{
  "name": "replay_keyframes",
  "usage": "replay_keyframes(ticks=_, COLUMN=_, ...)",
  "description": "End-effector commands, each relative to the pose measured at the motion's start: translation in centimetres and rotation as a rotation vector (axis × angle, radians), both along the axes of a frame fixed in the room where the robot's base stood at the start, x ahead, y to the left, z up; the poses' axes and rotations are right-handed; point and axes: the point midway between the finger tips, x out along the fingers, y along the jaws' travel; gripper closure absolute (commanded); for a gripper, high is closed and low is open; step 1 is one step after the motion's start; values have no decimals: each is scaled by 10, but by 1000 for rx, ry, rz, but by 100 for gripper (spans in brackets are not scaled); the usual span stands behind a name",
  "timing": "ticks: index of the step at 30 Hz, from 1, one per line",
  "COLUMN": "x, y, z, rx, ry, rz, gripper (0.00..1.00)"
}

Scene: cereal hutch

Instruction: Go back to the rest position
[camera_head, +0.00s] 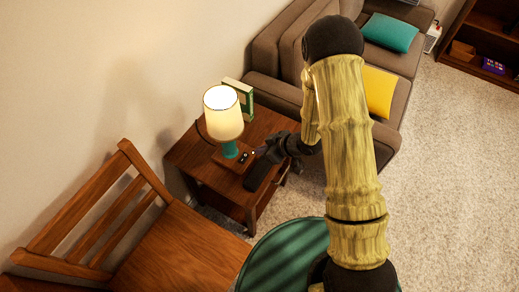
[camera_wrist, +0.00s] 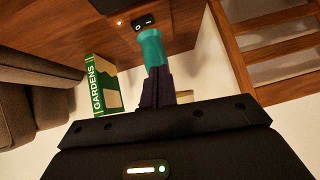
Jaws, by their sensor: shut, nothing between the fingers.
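My gripper (camera_head: 259,153) is in front of the lamp, over the near part of the side table (camera_head: 188,153). In the wrist view its dark fingers (camera_wrist: 156,72) are together, with nothing seen between them. The table lamp (camera_head: 223,115) stands upright and its shade glows. Its teal stem (camera_wrist: 150,45) appears beyond my fingertips in the wrist view. A black switch (camera_wrist: 144,22) and a small orange light (camera_wrist: 120,22) are beside the stem. The wrist view does not clearly show whether my fingers touch the lamp. My forearm is partly hidden behind the upper arm in the head view.
A green book (camera_head: 240,94), marked GARDENS in the wrist view (camera_wrist: 98,90), stands behind the lamp. A wooden chair (camera_head: 180,250) is at lower left. A brown sofa (camera_head: 280,52) with teal and yellow cushions is behind. Carpet (camera_head: 455,170) is open on the right.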

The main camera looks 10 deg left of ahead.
Motion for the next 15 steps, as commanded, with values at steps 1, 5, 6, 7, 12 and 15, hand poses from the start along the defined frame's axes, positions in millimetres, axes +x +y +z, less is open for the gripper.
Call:
replay_keyframes(ticks=1, x=0, y=0, z=0, rx=0, ry=0, rz=0, gripper=100)
replay_keyframes(ticks=5, x=0, y=0, z=0, rx=0, ry=0, rz=0, gripper=100)
replay_keyframes(ticks=6, x=0, y=0, z=0, rx=0, ry=0, rz=0, gripper=100)
replay_keyframes(ticks=7, x=0, y=0, z=0, rx=0, ry=0, rz=0, gripper=100)
replay_keyframes(ticks=12, x=1, y=0, z=1, rx=-2, ry=-2, rz=-3, gripper=100)
replay_keyframes(ticks=15, x=7, y=-6, z=11, rx=-24, ry=-11, rz=-30, gripper=100)
